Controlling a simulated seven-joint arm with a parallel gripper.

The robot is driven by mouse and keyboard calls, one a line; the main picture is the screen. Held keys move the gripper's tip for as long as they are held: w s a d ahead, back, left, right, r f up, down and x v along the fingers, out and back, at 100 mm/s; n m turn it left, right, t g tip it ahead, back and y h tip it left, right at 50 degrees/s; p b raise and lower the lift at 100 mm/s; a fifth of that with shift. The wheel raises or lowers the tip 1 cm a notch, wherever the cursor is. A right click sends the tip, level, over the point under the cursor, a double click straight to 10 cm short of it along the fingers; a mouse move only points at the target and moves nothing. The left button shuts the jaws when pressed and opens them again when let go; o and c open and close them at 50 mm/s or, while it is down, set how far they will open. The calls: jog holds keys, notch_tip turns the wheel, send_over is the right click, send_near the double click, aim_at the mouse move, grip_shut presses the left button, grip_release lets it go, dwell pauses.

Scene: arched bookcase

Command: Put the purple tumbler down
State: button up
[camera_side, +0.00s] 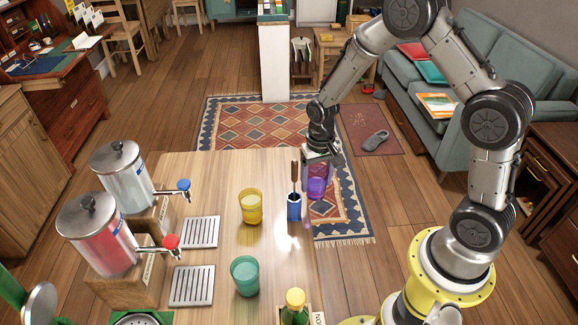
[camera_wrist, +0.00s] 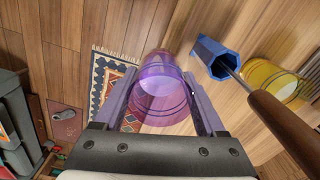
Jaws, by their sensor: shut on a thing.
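The purple tumbler (camera_side: 317,188) is held in my gripper (camera_side: 318,168) near the right edge of the wooden table. In the wrist view the tumbler (camera_wrist: 160,88) sits between both fingers of my gripper (camera_wrist: 162,105), which are shut on it. It is see-through, and part of the table and rug shows behind it. In the side view it looks raised beside the blue holder, with its base around or past the table's edge. I cannot tell its exact height.
Close left of the tumbler stands a blue holder (camera_side: 294,208) with a brown-handled tool (camera_side: 294,172) sticking up. A yellow tumbler (camera_side: 251,206) and a green tumbler (camera_side: 245,275) stand on the table (camera_side: 215,170). Two drink dispensers (camera_side: 125,178) are at left. A bottle (camera_side: 295,305) is at the front.

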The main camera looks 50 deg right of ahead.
jog(key=w+a+r+n, duration=0.4)
jog(key=w+r+n, duration=0.2)
jog(key=r, duration=0.2)
jog(key=shift+w+a+r, duration=0.15)
jog(key=shift+r, duration=0.15)
jog(key=shift+r, duration=0.1)
